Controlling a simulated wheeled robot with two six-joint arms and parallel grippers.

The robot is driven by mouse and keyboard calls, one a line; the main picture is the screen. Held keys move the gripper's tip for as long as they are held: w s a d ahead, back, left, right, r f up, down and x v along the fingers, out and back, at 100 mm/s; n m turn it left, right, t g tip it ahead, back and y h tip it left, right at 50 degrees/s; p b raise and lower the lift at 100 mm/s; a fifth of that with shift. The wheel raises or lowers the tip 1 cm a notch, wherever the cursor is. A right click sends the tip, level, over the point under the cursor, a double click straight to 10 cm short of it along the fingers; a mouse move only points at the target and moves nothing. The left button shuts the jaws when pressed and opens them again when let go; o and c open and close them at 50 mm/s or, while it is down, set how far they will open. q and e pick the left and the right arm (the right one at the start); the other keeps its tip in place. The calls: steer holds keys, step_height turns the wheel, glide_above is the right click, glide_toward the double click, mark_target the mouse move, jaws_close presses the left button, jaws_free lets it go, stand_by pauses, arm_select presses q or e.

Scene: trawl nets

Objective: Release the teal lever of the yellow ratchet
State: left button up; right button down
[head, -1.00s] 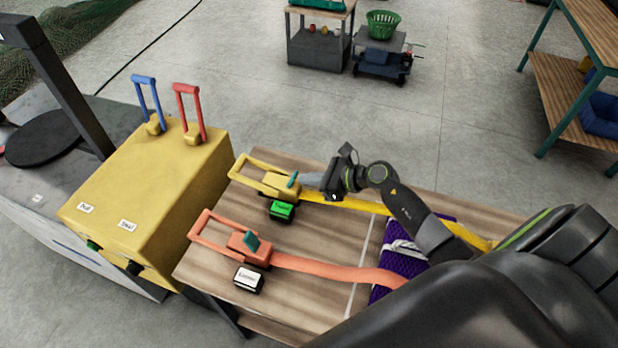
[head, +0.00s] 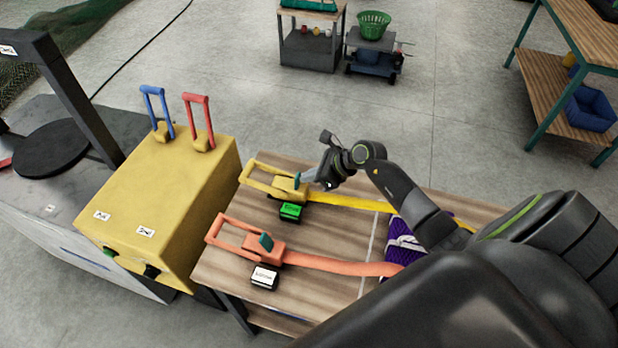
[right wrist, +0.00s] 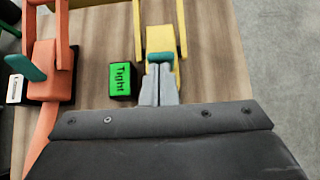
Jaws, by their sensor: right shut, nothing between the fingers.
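The yellow ratchet (head: 284,185) lies on the wooden table (head: 325,232) with its frame handle pointing left and its yellow strap running right. Its teal lever (head: 298,180) shows at the ratchet's right end; in the right wrist view the teal lever (right wrist: 160,57) lies across the yellow body (right wrist: 160,40). My right gripper (head: 307,182) is shut and empty, its fingertips right at the lever. In the right wrist view the closed fingertips (right wrist: 159,70) meet the lever's near edge; whether they press on it I cannot tell. My left gripper is not in view.
A green box (head: 291,211) reading "Tight" (right wrist: 123,78) sits beside the yellow ratchet. An orange ratchet (head: 262,240) with its own teal lever and a white-labelled box (head: 265,276) lie nearer. A yellow cabinet (head: 165,205) with blue and red handles stands left.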

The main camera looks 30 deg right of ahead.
steer(key=shift+w+a+r+g+b, duration=0.15)
steer(key=shift+w+a, duration=0.15)
steer(key=shift+w, duration=0.1)
steer(key=shift+w+a+r+g+b, duration=0.1)
steer(key=shift+w+a+g+b, duration=0.05)
steer(key=shift+w+a, duration=0.2)
steer(key=shift+d+r, duration=0.1)
steer(key=shift+r+p, duration=0.7)
steer(key=shift+r, duration=0.1)
